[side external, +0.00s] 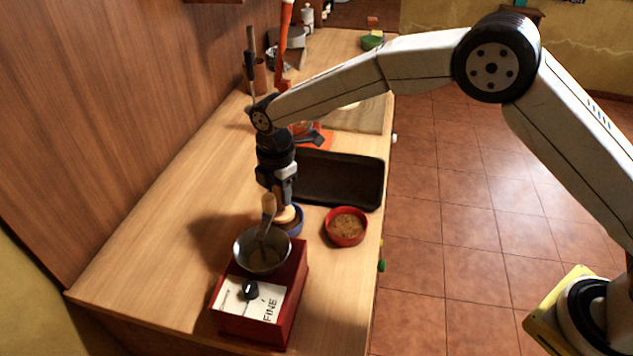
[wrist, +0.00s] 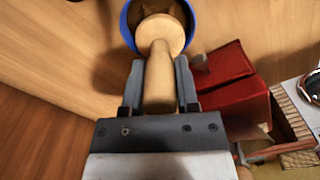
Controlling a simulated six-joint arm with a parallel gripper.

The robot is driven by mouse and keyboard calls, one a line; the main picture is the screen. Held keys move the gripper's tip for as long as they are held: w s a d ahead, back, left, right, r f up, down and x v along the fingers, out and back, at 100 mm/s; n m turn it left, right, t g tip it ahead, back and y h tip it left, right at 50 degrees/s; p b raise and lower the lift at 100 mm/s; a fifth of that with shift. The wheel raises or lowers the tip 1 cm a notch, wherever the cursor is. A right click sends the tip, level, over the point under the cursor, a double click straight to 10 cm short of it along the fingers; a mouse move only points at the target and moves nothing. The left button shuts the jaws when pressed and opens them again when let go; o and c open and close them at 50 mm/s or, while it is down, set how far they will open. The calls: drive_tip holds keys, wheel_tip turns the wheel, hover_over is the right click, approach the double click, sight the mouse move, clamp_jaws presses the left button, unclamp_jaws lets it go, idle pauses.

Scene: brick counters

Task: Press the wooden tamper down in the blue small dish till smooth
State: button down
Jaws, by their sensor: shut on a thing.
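The wooden tamper (wrist: 160,75) is pale wood, with a handle and a wide round head. My gripper (wrist: 158,85) is shut on its handle. The tamper's round head (side external: 285,214) is partly behind the coffee grinder's crank in the side view. The blue small dish (side external: 297,226) stands on the counter behind the grinder, its front hidden. In the wrist view the tamper's head lies over the blue dish (wrist: 127,27), within its rim. Brown contents show beside the head. I cannot tell how firmly the head touches them. My gripper (side external: 283,203) points down above the dish.
The red grinder (side external: 296,300) with a metal bowl and crank stands close in front of the dish. A red bowl (side external: 346,241) of brown grounds sits to the right. A black tray (side external: 342,206) lies behind. The counter (side external: 160,240) is clear at left.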

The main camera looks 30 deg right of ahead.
sight(281, 209)
drive_tip(key=shift+f, duration=0.8)
drive_tip(key=shift+f, duration=0.2)
idle(0.5)
drive_tip(key=shift+f, duration=1.05)
drive_tip(key=shift+r, duration=1.05)
drive_tip(key=shift+f, duration=0.3)
drive_tip(key=shift+f, duration=0.65)
drive_tip(key=shift+r, duration=1.05)
